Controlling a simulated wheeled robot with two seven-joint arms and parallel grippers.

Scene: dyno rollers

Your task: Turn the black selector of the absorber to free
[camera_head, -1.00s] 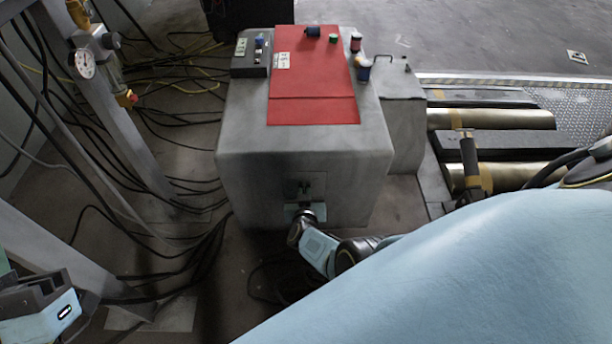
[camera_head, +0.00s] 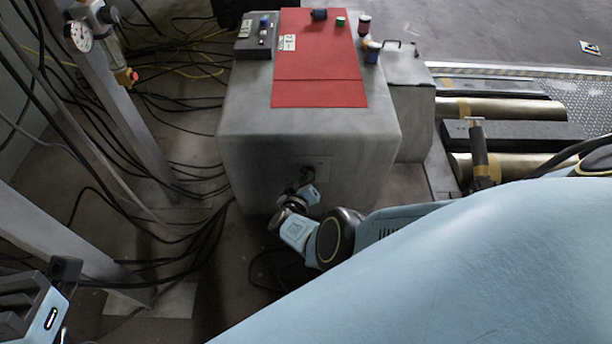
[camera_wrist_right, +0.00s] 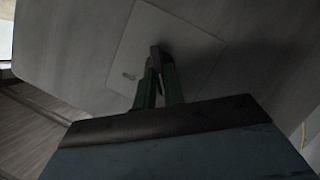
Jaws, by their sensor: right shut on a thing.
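The absorber (camera_head: 250,140) is a large grey box in the middle of the head view. A pale square plate (camera_head: 322,163) is on its near face; it also shows in the wrist view (camera_wrist_right: 190,50). The black selector (camera_wrist_right: 155,50) sticks out from this plate, mostly hidden between my fingers. My right gripper (camera_head: 305,178) reaches it from below, and its two green fingers are closed on the selector in the wrist view (camera_wrist_right: 157,72). The plate looks rotated relative to the gripper there. My left gripper (camera_head: 55,285) is at the lower left, far from the absorber; its jaw opening is unclear.
A red cloth (camera_head: 318,85) covers the box top, with small cans and a control box (camera_head: 256,38) nearby. Brass rollers (camera_head: 500,108) lie to the right. Cables (camera_head: 190,235) and grey posts (camera_head: 110,100) stand to the left. A small mark (camera_wrist_right: 130,76) is on the plate.

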